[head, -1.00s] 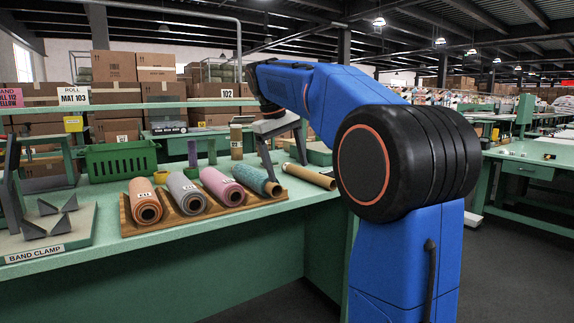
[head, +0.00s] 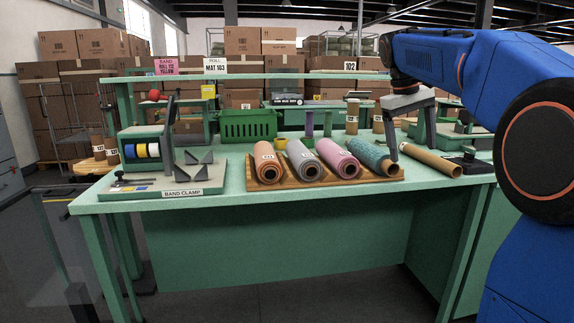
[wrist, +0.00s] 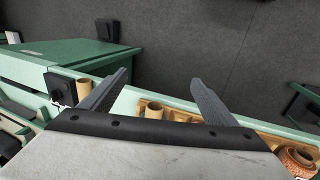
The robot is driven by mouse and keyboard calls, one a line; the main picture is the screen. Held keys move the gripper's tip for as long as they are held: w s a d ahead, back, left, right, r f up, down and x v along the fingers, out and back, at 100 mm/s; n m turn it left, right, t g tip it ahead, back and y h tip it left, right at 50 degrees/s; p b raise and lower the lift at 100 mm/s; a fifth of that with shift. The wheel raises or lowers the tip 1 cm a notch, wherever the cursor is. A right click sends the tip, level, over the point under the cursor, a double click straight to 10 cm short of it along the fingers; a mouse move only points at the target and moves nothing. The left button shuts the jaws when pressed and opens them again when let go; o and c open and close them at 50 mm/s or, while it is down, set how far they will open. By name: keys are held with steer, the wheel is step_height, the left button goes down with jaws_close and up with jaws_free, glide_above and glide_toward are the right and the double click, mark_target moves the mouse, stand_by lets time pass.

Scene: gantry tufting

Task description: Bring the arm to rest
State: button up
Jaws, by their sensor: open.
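My gripper (head: 410,150) is at the right of the head view, pointing down with its fingers apart and nothing between them. It appears over the right end of the green bench (head: 330,191), near the teal roll (head: 368,153) and a tan tube (head: 431,161); its exact height is unclear. In the wrist view my gripper (wrist: 159,78) shows two spread grey fingers, with the bench edge and dark floor beyond. My blue arm fills the right side of the head view.
A wooden rack holds the teal roll beside pink (head: 338,158), grey (head: 305,160) and orange (head: 267,163) rolls. The band clamp (head: 182,193) stands at the bench's left. A green basket (head: 248,125) sits behind. Open floor lies in front of the bench.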

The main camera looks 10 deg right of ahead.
steer(key=s+a+f+t+y, duration=0.1)
steer(key=s+a+f, duration=0.4)
steer(key=s+f, duration=0.4)
steer(key=s+a+f+t+y, duration=0.1)
steer(key=s+a+f, duration=0.4)
steer(key=s+f, duration=0.5)
steer(key=s+a+f+t+y, duration=0.1)
steer(key=s+a+f, duration=0.4)
steer(key=s+f, duration=0.5)
steer(key=shift+s+t, duration=0.8)
